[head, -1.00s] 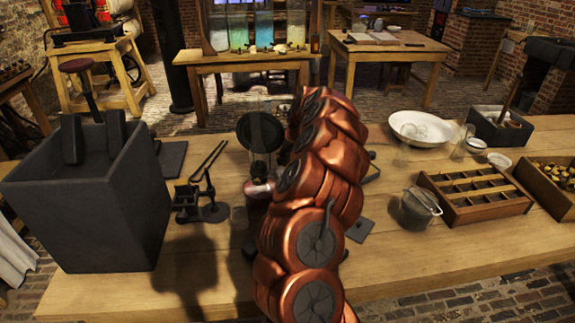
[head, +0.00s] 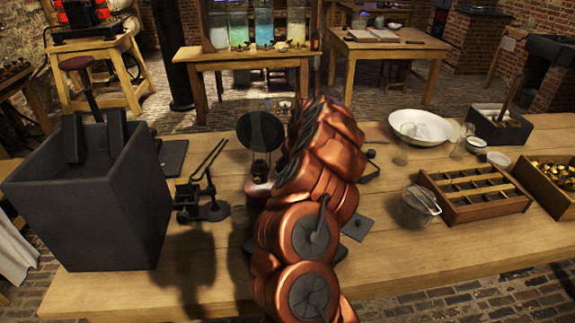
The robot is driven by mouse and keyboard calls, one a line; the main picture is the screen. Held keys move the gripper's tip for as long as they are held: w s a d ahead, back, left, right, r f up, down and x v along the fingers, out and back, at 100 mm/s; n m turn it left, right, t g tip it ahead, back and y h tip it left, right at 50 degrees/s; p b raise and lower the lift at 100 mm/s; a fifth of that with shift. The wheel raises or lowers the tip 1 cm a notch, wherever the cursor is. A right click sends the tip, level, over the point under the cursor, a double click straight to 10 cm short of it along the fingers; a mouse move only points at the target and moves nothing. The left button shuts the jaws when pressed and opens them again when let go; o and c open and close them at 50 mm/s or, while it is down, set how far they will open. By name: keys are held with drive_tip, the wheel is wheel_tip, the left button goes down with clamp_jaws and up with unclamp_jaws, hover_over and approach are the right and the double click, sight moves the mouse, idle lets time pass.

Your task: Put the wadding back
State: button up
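My copper-coloured arm rises through the middle of the head view and hides the part of the bench behind it. My gripper is hidden behind the arm, so I cannot see its fingers or what they hold. A small pale pink and white piece (head: 258,188) shows at the arm's left edge, beside a dark round disc on a stand (head: 260,131). I cannot tell whether this piece is the wadding. No other wadding can be made out clearly.
A large dark box (head: 88,205) stands at the left, next to a small black stand (head: 210,210). To the right are a lidded glass jar (head: 416,208), a wooden divided tray (head: 470,209), a white bowl (head: 405,119) and a dark tray (head: 497,131).

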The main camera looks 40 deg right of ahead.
drive_tip(key=shift+r, duration=0.1)
drive_tip(key=b+v, duration=0.2)
drive_tip(key=v, duration=1)
idle(0.6)
